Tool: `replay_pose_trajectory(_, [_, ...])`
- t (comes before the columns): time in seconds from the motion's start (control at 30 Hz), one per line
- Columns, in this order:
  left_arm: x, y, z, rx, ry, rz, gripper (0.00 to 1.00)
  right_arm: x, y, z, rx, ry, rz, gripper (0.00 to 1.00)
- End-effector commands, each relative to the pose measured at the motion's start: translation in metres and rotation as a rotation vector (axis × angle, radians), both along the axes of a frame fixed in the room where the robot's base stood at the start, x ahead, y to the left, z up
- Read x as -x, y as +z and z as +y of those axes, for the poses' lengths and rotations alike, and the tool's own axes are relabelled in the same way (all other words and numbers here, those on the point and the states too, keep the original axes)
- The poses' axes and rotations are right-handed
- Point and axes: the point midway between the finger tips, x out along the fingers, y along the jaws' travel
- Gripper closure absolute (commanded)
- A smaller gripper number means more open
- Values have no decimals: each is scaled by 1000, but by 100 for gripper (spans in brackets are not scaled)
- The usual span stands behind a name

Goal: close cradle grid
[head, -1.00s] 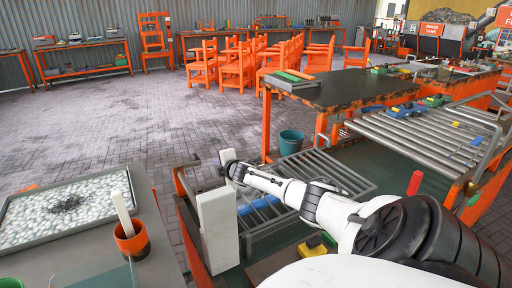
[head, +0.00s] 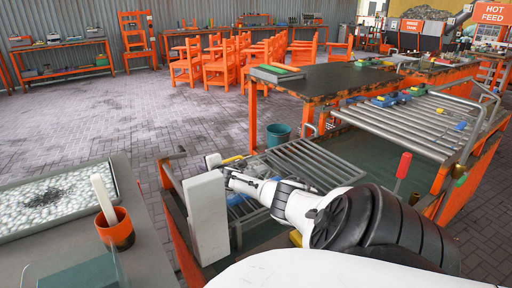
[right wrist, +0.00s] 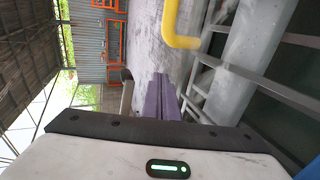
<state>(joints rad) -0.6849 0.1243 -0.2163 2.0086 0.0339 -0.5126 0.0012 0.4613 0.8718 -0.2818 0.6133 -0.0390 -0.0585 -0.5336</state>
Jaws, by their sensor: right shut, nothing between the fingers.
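The cradle grid (head: 305,163), a grey panel of parallel bars, lies at a slant in the orange-framed station in the head view. Its bars also show in the right wrist view (right wrist: 203,82). A yellow bent handle (right wrist: 184,38) stands above the fingers there, and part of it shows in the head view (head: 232,160). My right gripper (right wrist: 164,98) is shut and empty. Its fingers are beside the bars and below the handle, with a visible gap to the handle. Whether the fingers touch a bar is unclear. My left gripper is not in view.
A roller rack (head: 405,125) with colored pieces stands right of the grid, with a red-handled lever (head: 403,165) in front. At left, a tray of pale pellets (head: 60,200) and an orange pot (head: 115,230) sit on a grey table. A teal bucket (head: 278,134) stands behind the grid.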

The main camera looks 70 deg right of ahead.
Motion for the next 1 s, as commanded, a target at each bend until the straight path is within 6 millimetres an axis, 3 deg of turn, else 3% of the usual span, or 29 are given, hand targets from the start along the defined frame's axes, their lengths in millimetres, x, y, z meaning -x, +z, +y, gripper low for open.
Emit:
replay_pose_trajectory(0.3, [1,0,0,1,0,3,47,0,1,0,0,0,0,100])
replay_pose_trajectory(0.47, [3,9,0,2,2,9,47,0,15,0,1,0,-1,100])
replay_pose_trajectory(0.67, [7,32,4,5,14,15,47,1,50,-1,1,-1,1,100])
replay_pose_trajectory(1.0, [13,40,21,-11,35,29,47,1,120,-1,4,2,2,100])
